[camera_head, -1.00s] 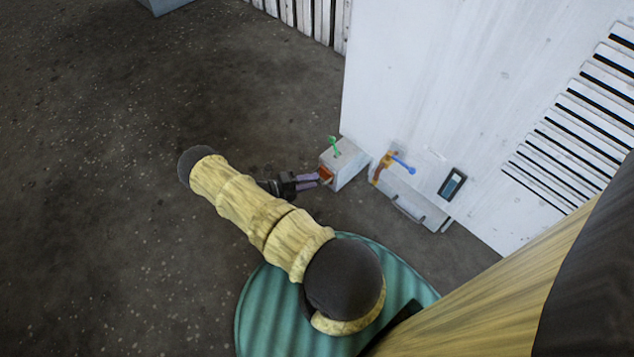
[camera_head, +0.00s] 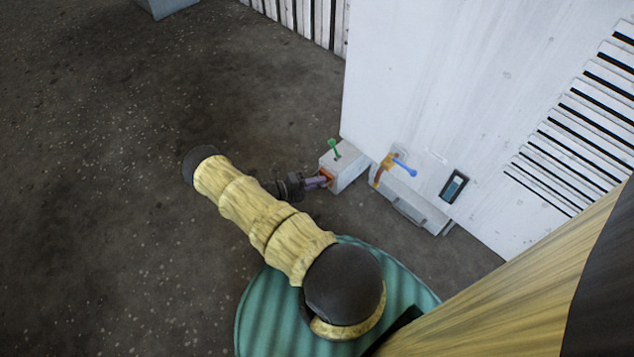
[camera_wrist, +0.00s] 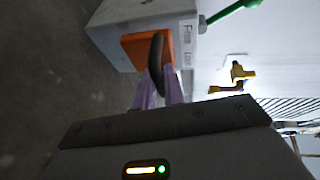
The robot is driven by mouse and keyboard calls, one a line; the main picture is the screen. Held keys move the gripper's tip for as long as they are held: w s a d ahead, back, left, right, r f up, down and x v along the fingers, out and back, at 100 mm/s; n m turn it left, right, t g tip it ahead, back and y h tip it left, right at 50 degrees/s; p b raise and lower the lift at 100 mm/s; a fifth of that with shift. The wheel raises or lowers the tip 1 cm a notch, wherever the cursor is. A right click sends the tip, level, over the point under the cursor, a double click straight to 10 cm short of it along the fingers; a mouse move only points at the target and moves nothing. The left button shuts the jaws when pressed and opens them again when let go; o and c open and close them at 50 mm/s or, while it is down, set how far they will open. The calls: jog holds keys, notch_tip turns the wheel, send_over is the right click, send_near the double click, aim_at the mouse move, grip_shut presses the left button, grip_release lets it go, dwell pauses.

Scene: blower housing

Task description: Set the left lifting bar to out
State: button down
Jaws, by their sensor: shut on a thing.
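A light grey box (camera_head: 351,172) stands low beside the white housing. An orange block (camera_head: 328,177) sits on its near face and also shows in the wrist view (camera_wrist: 147,49). A dark curved handle (camera_wrist: 156,58) stands out from the orange block. My gripper (camera_head: 322,180) is at this face, its purple fingers (camera_wrist: 160,88) shut on the dark handle, one on each side. The fingertips partly cover the handle's lower end. No part is clearly marked as the left lifting bar; the box's label (camera_wrist: 188,40) is only partly readable.
A green lever (camera_head: 334,148) stands on top of the box. To its right, an orange-yellow fitting with a blue lever (camera_head: 404,167) is on the white housing (camera_head: 430,90), near a dark-framed window (camera_head: 454,187). The floor (camera_head: 110,200) at left is open.

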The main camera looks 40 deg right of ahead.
jog(key=a, duration=0.5)
jog(key=s+a, duration=0.1)
jog(key=a, duration=0.4)
jog(key=a+p, duration=0.1)
jog(key=a, duration=0.4)
jog(key=shift+s+a, duration=0.15)
jog(key=shift+a, duration=0.1)
jog(key=c, duration=1.5)
grip_release()
jog(key=p+v, duration=0.3)
jog(key=v, duration=1.4)
jog(key=shift+a+r, duration=0.1)
